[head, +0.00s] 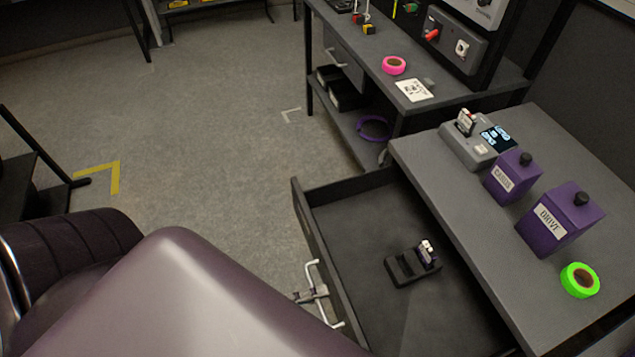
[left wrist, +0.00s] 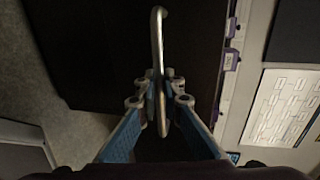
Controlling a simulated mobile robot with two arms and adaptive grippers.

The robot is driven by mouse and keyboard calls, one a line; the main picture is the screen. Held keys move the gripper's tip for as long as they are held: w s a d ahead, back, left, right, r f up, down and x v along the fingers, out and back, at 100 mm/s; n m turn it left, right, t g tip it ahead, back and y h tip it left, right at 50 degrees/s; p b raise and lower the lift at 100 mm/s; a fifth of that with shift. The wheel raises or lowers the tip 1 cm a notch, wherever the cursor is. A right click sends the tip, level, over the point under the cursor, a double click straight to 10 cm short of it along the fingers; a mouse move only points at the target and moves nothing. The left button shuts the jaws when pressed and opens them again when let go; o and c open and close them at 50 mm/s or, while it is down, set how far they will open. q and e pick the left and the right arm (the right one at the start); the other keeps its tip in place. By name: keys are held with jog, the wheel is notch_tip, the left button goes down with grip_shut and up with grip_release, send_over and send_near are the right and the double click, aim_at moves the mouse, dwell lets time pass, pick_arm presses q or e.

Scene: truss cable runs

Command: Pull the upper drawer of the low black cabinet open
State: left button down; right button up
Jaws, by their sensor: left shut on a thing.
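The upper drawer (head: 345,195) of the low black cabinet (head: 440,195) stands well out from the cabinet in the head view, its inside showing. Its pale bar handle (head: 313,270) is on the outer face of the drawer front. My left gripper (head: 312,294) is at the handle, partly hidden by my own arm. In the left wrist view, the fingers of my left gripper (left wrist: 159,90) are shut on the handle (left wrist: 158,40), one on each side of the bar. My right gripper is in neither view.
A small black holder (head: 400,270) with a small upright piece sits in the drawer. Purple boxes (head: 555,220), a grey device (head: 470,145) and green tape (head: 579,280) stand on the cabinet top. A workbench (head: 440,90) stands behind. The floor left of the drawer is clear.

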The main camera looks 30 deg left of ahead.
pick_arm(q)
jog(key=c, duration=2.3)
grip_release()
jog(key=shift+c, duration=0.2)
jog(key=v, duration=1.2)
